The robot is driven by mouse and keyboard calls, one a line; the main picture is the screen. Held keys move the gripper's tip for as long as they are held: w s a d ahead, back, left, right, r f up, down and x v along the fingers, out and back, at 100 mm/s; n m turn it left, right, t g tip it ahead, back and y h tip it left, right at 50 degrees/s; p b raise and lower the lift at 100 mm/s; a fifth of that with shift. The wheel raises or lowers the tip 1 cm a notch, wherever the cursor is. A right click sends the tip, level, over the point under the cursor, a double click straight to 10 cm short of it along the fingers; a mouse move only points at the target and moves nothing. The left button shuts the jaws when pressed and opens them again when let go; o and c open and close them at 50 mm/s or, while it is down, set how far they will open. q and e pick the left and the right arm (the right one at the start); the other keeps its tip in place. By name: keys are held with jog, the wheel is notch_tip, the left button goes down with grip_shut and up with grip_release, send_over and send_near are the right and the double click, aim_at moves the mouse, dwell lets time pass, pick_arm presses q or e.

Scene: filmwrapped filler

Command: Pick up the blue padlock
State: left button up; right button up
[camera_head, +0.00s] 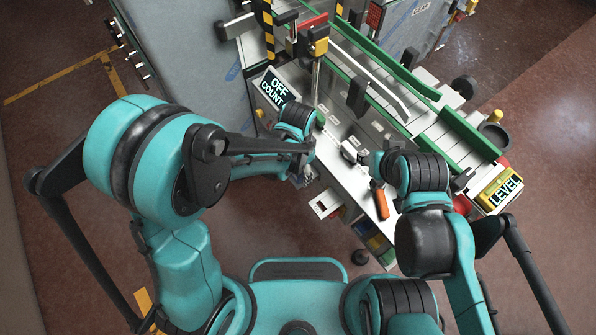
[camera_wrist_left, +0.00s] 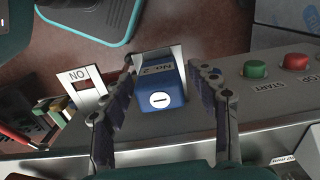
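The blue padlock (camera_wrist_left: 160,88) shows in the left wrist view, with a "No. 2" label and a slotted keyhole facing the camera. It sits at a white plate on the edge of the grey machine panel. My left gripper (camera_wrist_left: 164,68) is open, with one finger on each side of the padlock; I cannot tell whether either finger touches it. In the head view my left gripper (camera_head: 303,180) is at the panel's left edge, and the padlock cannot be made out there. My right gripper (camera_head: 358,156) is over the machine; its fingers are too small to read.
A "NO" tag plate (camera_wrist_left: 82,88) stands left of the padlock. A green START button (camera_wrist_left: 256,68) and a red button (camera_wrist_left: 296,62) are on the right. An orange-handled tool (camera_head: 379,199) lies on the machine near my right arm. Green rails (camera_head: 400,75) run behind.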

pick_arm(q)
jog(key=c, duration=1)
jog(key=shift+c, duration=0.2)
